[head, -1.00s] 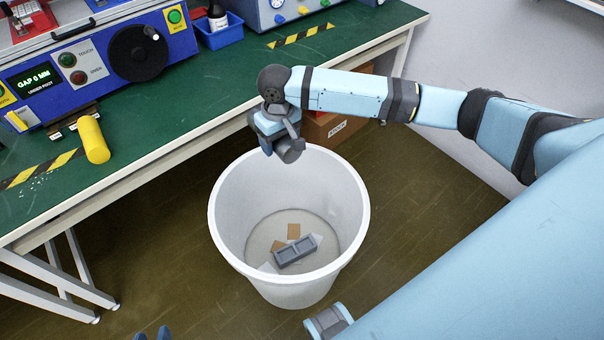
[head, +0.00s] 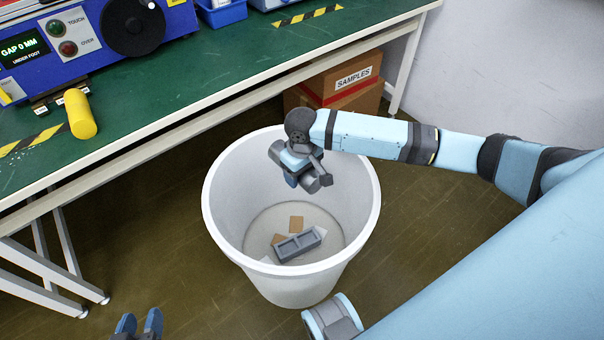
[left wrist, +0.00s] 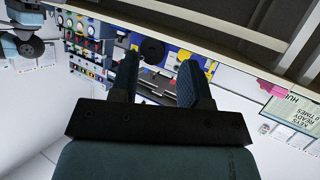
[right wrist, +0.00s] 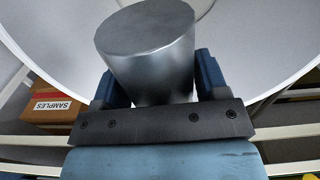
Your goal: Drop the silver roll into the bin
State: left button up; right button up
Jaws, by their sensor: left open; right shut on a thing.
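The silver roll (right wrist: 150,55) is a shiny metal cylinder held between the fingers of my right gripper (right wrist: 152,85) in the right wrist view. In the head view the right gripper (head: 302,176) is over the mouth of the white bin (head: 225,245), and the roll's grey end (head: 311,184) shows below it, mostly hidden by the hand. The roll is above the bin floor, inside the rim outline. My left gripper (head: 138,325) is at the bottom edge of the head view, away from the bin. It is open and empty in the left wrist view (left wrist: 158,85).
A grey tray-like block (head: 298,244) and paper scraps lie in the bin. A green bench (head: 180,85) stands behind it, with a yellow cylinder (head: 80,114) and a blue machine (head: 70,60). A box marked SAMPLES (head: 345,85) sits under the bench. Floor left of the bin is clear.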

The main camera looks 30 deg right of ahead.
jog(key=shift+f+b, duration=0.6)
jog(key=shift+b, duration=0.05)
pick_arm(q)
jog(key=shift+w+d+r+t+h, duration=0.2)
jog(key=shift+w+d+r+t, duration=0.15)
jog(key=shift+r, duration=0.25)
jog(key=shift+w+d+r+t+h, duration=0.25)
jog(key=shift+r+t, duration=0.1)
jog(key=shift+r, duration=0.2)
pick_arm(e)
jog(key=o, duration=1)
